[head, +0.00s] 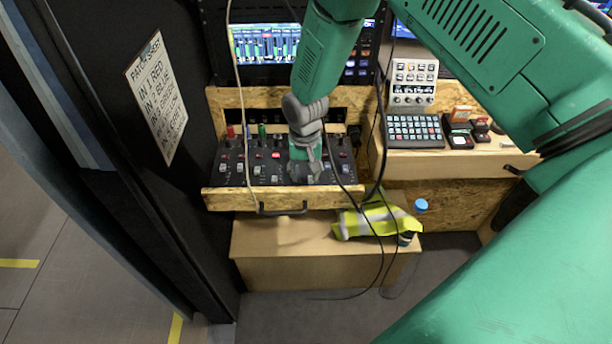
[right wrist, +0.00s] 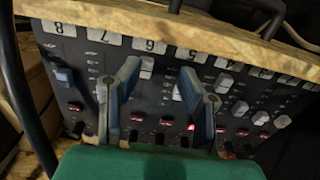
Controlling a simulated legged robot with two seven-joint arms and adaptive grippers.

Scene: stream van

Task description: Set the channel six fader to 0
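The mixer panel (head: 262,172) lies in the open wooden drawer. In the right wrist view it appears upside down, with channel numbers along its wooden front edge. The channel six label (right wrist: 150,46) is there, and the pale channel six fader cap (right wrist: 147,65) sits close to it, at the front end of its slot. My right gripper (head: 307,172) is over the right part of the panel. In the right wrist view its two fingers (right wrist: 160,90) are open, with a gap between them; the cap shows near the left fingertip. I cannot tell whether they touch. My left gripper is not in view.
Other fader caps stand close by, such as channel five's (right wrist: 179,91) and the blue channel eight one (right wrist: 63,77). Black cables (head: 378,150) hang right of the drawer. A yellow vest (head: 376,220) and blue-capped bottle (head: 420,205) are below. A keypad (head: 415,130) stands right.

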